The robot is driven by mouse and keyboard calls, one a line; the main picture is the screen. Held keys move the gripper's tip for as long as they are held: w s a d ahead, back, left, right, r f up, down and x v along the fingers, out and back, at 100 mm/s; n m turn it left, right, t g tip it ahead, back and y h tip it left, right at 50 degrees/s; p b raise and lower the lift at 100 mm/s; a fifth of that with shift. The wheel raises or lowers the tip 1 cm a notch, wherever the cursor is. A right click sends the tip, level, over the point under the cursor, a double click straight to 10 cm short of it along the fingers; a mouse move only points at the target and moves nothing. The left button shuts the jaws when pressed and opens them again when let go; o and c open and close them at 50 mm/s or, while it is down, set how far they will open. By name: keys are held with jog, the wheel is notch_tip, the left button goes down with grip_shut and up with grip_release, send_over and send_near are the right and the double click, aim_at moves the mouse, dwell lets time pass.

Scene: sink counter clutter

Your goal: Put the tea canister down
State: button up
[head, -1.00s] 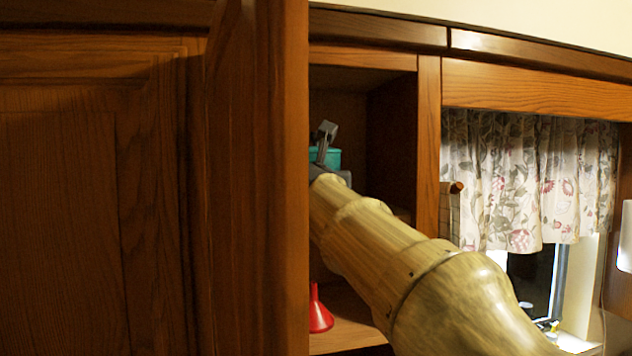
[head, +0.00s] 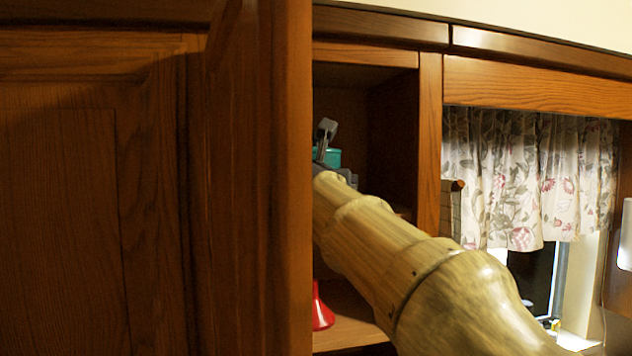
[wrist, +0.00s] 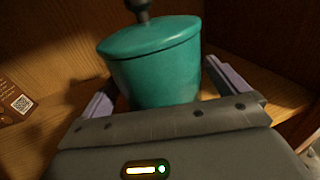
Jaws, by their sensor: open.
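The tea canister (wrist: 155,75) is a teal, lidded pot with a dark knob, inside the open cupboard. In the wrist view it stands between the two fingers of my gripper (wrist: 168,88), which is open around it. Its base is hidden behind the gripper body, so its contact with the shelf does not show. In the head view only a small teal part of the canister (head: 333,157) shows beside my gripper (head: 326,150); the rest is hidden by the arm and the cupboard door.
The open wooden door (head: 258,200) blocks the left of the head view. A red funnel (head: 322,310) stands on the lower shelf (head: 350,328). A brown box (wrist: 14,103) with a printed code sits left of the canister. The cupboard's side post (head: 429,140) is close to my arm.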

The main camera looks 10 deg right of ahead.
jog(key=b+v, duration=0.3)
jog(key=v, duration=0.4)
jog(key=shift+s, duration=0.1)
jog(key=shift+c, duration=0.2)
dwell(1.2)
